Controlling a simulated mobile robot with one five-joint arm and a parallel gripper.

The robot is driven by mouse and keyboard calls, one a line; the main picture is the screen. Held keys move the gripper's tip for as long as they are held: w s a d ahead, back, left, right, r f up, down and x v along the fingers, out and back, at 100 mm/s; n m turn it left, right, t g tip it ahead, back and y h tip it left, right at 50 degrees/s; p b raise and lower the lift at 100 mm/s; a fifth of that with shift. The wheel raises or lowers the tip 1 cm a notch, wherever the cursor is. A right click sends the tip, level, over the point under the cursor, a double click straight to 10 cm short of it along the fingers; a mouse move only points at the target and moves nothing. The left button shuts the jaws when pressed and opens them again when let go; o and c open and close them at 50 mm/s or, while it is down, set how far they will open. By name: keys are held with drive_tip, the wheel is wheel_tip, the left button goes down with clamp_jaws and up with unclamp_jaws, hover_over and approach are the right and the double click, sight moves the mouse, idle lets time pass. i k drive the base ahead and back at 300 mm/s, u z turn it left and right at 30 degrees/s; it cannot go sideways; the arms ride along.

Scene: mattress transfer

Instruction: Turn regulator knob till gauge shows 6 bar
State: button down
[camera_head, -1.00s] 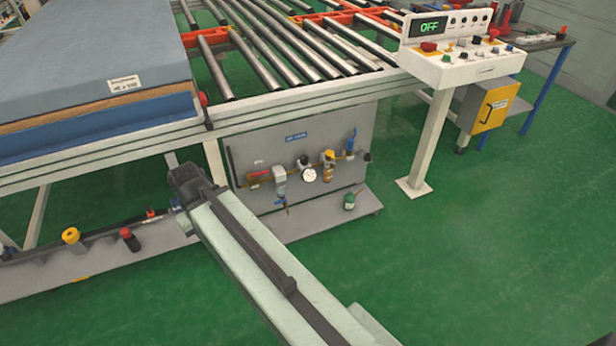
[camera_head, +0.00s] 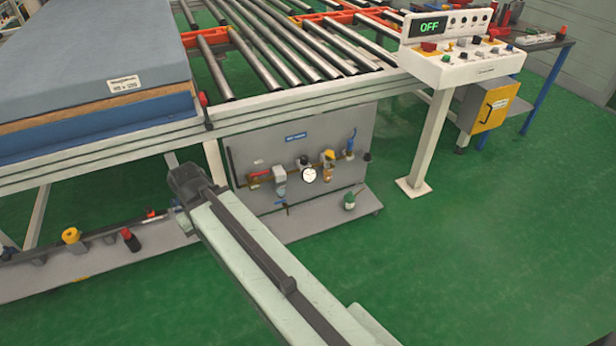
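The pressure gauge (camera_head: 309,175) is a small white round dial on the grey panel under the roller conveyor. Its needle is too small to read. A dark regulator part (camera_head: 302,161) sits just above the gauge; I cannot make out the knob's position. My arm reaches from the bottom of the view up to the left side of the panel and ends in a dark part (camera_head: 190,183). The gripper fingers cannot be made out. The arm end is left of the gauge and apart from it in the picture.
The air panel (camera_head: 345,125) also carries a red-handled valve (camera_head: 257,176), a yellow-topped unit (camera_head: 328,165) and a blue part (camera_head: 351,140). A control console (camera_head: 465,65) reading OFF stands at right. A blue mattress (camera_head: 90,60) lies at left. Green floor is clear at lower right.

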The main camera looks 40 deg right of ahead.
sight(304, 159)
drive_tip(key=z, duration=1.25)
